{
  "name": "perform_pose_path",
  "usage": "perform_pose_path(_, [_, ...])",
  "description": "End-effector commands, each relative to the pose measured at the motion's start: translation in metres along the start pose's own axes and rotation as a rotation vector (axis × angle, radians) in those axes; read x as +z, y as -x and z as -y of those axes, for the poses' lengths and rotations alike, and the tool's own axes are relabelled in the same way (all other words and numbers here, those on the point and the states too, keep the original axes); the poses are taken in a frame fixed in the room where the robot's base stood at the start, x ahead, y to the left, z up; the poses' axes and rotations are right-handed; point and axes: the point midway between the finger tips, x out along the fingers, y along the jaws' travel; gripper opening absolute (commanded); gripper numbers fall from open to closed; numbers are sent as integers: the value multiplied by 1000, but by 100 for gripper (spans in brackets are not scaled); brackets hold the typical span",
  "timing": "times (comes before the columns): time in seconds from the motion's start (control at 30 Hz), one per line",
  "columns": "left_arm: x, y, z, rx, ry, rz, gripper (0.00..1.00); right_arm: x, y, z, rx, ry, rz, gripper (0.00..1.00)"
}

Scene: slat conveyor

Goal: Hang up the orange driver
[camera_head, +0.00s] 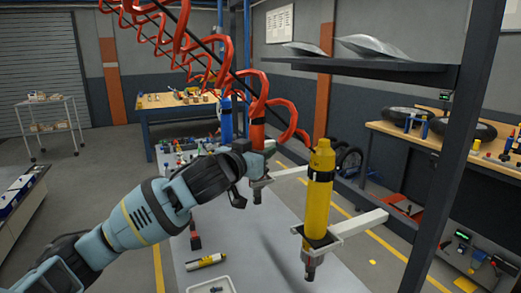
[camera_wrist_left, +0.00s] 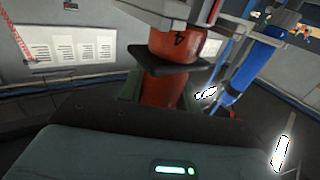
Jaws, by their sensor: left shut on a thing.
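The orange driver (camera_head: 257,133) is upright, with a red coiled hose above it. My left gripper (camera_head: 264,157) is shut around its body, and the gripper hides part of it. In the left wrist view the orange driver (camera_wrist_left: 163,88) stands between the jaws, with a dark collar around it. The driver's grey tip shows below the gripper, at a pale holder arm (camera_head: 288,173) from the right. I cannot tell whether the driver sits in that holder or just beside it. My right gripper is not in view.
A yellow driver (camera_head: 319,190) hangs upright in a nearer holder (camera_head: 352,226). A blue driver (camera_head: 226,120) is behind the orange one. A dark shelf (camera_head: 380,70) and post (camera_head: 450,150) stand at right. Below is a grey conveyor (camera_head: 290,272) with loose parts and a white tray (camera_head: 190,290).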

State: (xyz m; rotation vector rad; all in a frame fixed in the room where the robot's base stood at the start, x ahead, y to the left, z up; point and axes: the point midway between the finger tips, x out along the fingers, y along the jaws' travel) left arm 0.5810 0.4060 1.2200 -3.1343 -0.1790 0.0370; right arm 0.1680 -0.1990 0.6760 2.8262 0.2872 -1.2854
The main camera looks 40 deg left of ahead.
Motion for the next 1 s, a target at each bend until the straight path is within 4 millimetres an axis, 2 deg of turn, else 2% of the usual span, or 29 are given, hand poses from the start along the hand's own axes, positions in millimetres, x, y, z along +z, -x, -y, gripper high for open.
perform_pose_path(1.0, [15, 0, 0, 1, 0, -4, 0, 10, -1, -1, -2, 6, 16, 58])
